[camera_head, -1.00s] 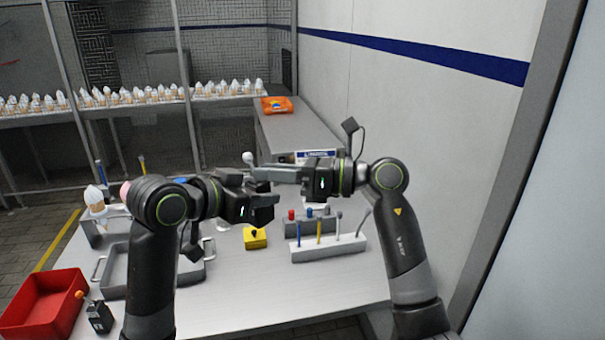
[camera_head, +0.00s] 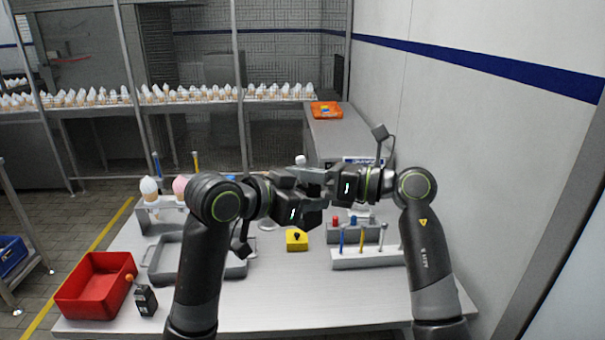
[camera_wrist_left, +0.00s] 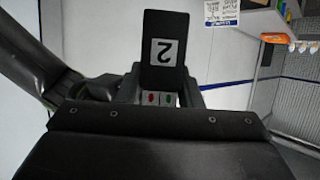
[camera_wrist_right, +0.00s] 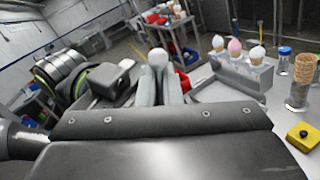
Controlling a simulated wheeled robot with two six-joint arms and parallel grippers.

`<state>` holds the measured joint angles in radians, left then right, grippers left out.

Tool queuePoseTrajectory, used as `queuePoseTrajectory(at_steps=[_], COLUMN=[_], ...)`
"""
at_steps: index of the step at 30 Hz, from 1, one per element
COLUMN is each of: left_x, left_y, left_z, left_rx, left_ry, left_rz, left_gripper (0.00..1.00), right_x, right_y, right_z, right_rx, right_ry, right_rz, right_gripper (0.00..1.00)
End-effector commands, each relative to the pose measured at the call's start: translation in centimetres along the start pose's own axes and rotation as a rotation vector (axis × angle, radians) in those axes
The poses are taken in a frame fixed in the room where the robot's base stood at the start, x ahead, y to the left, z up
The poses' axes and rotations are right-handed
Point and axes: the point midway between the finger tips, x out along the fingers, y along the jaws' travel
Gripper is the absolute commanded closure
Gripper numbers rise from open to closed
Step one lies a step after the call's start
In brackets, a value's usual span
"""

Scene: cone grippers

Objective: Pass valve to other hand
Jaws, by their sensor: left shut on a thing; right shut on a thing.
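The valve, a pale piece with a rounded knob (camera_head: 300,160), is held between my two grippers and mostly hidden by them in the head view. In the right wrist view the pale knob (camera_wrist_right: 158,57) stands up between the right fingers. My right gripper (camera_head: 314,177) is shut on it, its fingers pointing left. My left gripper (camera_head: 318,190) is the lower one and is shut on it too, close against the right fingers.
Below on the table (camera_head: 300,300) are a yellow block with a black knob (camera_head: 297,240), a white rack with tools (camera_head: 368,257), a grey tray (camera_head: 165,272) and a red bin (camera_head: 95,287). An ice-cream holder (camera_head: 150,215) stands at the left.

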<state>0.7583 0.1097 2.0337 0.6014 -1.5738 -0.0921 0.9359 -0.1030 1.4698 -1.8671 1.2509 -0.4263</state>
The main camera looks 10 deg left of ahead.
Motion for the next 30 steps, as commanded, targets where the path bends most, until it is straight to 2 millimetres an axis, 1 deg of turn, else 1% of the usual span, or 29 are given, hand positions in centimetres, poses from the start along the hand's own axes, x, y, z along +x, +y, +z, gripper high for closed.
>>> queuePoseTrajectory(at_steps=[2,3,8,9,17,20,23,30], left_x=[0.0,0.0,0.0,0.0,-0.1,-0.6,-1.9,-6.3], left_y=[-0.1,-0.1,-0.1,-0.1,-0.1,-0.2,-0.2,-0.2], left_z=[0.0,0.0,0.0,0.0,0.0,0.0,0.0,0.0], left_rx=[-0.001,-0.002,-0.002,-0.002,-0.001,0.000,0.001,0.005], left_ry=[0.000,0.000,-0.001,-0.001,0.000,0.000,0.001,-0.001], left_rz=[-0.003,-0.003,-0.003,-0.003,-0.003,-0.004,-0.006,-0.008], left_gripper=[0.93,0.65,0.44,0.42,0.42,0.42,0.42,0.42], right_x=[0.1,0.1,0.1,0.1,0.0,0.0,0.0,0.0], right_y=[0.2,0.2,0.2,0.2,0.2,0.1,0.1,0.1], right_z=[0.0,0.0,0.0,0.0,0.0,0.0,0.0,0.0], right_rx=[0.000,-0.001,-0.001,-0.001,-0.001,-0.001,-0.001,-0.001], right_ry=[0.001,0.001,0.000,0.000,0.000,0.000,0.000,0.000], right_rz=[0.006,0.007,0.006,0.006,0.005,0.005,0.004,0.005], right_gripper=[1.00,1.00,1.00,1.00,1.00,1.00,1.00,1.00])
